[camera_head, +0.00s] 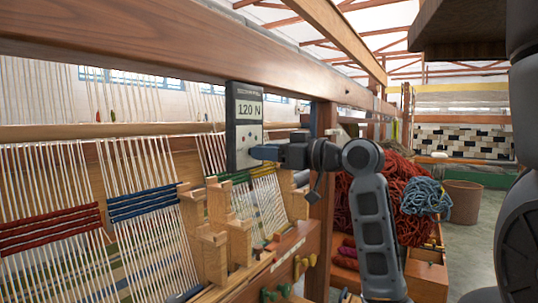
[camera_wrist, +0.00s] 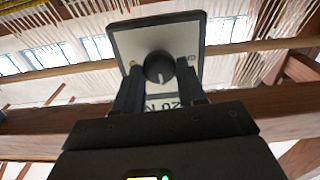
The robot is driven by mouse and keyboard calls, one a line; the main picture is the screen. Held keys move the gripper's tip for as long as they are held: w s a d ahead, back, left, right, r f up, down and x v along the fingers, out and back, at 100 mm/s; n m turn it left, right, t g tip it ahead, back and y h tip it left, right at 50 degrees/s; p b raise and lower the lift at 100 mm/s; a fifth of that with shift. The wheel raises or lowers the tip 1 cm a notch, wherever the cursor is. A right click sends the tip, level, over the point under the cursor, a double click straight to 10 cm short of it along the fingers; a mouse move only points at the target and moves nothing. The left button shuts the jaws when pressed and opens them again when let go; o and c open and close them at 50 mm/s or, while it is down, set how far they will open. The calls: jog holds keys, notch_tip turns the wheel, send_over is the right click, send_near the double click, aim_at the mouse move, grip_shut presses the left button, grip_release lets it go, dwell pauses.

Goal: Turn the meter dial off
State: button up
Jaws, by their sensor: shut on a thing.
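The meter (camera_head: 246,108) is a dark-edged panel mounted on the loom's wooden frame, with a display reading 120 N. Its face (camera_wrist: 190,42) is also in the wrist view, where the display looks upside down and partly hidden by my gripper. The meter dial (camera_wrist: 159,67) is a round dark knob with a pale pointer mark. In the head view my gripper hides the dial. My gripper (camera_head: 262,152) reaches the lower part of the meter from the right. In the wrist view my gripper (camera_wrist: 160,85) has a finger on each side of the dial and is shut on it.
A thick wooden beam (camera_head: 170,52) runs above and beside the meter. Wooden loom parts (camera_head: 225,225) and stretched warp threads (camera_head: 50,180) stand below and left. A wooden post (camera_head: 323,190) is close to my arm. Red wool (camera_head: 400,185) lies heaped behind it.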

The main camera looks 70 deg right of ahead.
jog(key=shift+a+f+n+b, duration=0.1)
jog(key=shift+f+n+b, duration=0.05)
jog(key=shift+n+b, duration=3.5)
jog(key=shift+a+f+n+b, duration=0.1)
jog(key=shift+f+n+b, duration=0.05)
jog(key=shift+n+b, duration=3.5)
jog(key=shift+n, duration=0.6)
jog(key=o, duration=1)
jog(key=shift+r, duration=0.1)
jog(key=shift+o, duration=0.2)
jog(key=shift+s, duration=0.1)
